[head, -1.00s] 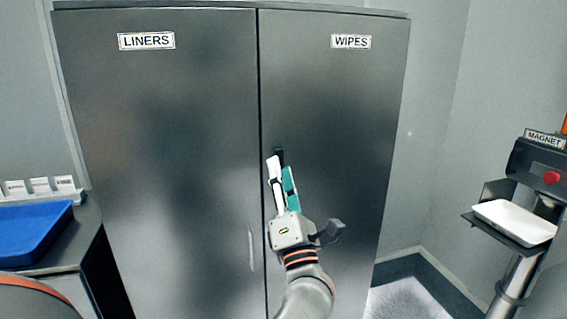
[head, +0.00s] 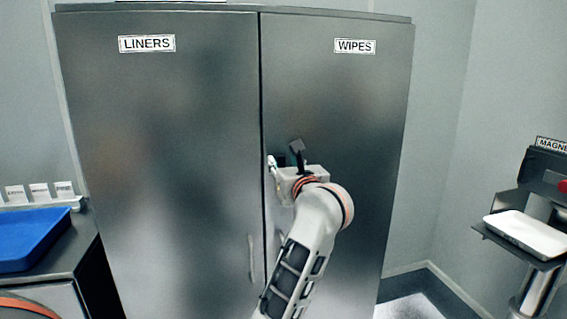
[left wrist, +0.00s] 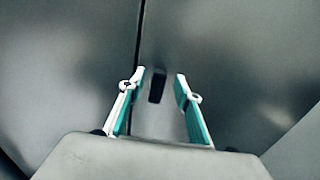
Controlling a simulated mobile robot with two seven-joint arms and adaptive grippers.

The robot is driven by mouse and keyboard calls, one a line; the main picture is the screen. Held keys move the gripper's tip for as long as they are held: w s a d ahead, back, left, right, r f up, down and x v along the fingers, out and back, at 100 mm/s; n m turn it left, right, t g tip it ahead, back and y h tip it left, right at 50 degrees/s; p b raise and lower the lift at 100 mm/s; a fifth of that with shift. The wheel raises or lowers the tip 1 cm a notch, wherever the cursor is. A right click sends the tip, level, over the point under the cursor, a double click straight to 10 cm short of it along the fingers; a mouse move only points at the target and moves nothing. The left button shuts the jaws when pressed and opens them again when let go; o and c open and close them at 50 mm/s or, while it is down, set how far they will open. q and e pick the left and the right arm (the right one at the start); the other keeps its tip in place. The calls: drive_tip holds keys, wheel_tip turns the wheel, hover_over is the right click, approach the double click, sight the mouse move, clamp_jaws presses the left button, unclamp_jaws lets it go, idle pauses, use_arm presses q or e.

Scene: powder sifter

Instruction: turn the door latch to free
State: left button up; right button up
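The door latch (left wrist: 157,86) is a small dark upright block on the grey cabinet's right door (head: 350,120), just right of the seam between the doors. My left gripper (left wrist: 160,74) is open, with white and teal fingers. In the left wrist view the latch shows in the gap between the fingertips, nearer the left finger. I cannot tell whether either finger touches it. In the head view the gripper body and wrist hide the latch, and one pale fingertip shows near the seam. My right gripper is not in view.
The left door (head: 160,150) is labelled LINERS, the right one WIPES; both look closed. A pale vertical handle (head: 251,258) is low on the left door. A blue tray (head: 30,236) is on a side counter at left. A white tray (head: 527,234) is on the magnet stand at right.

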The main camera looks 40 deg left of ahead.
use_arm(q)
drive_tip(key=shift+w+a, duration=0.45)
drive_tip(key=shift+a, duration=0.1)
clamp_jaws()
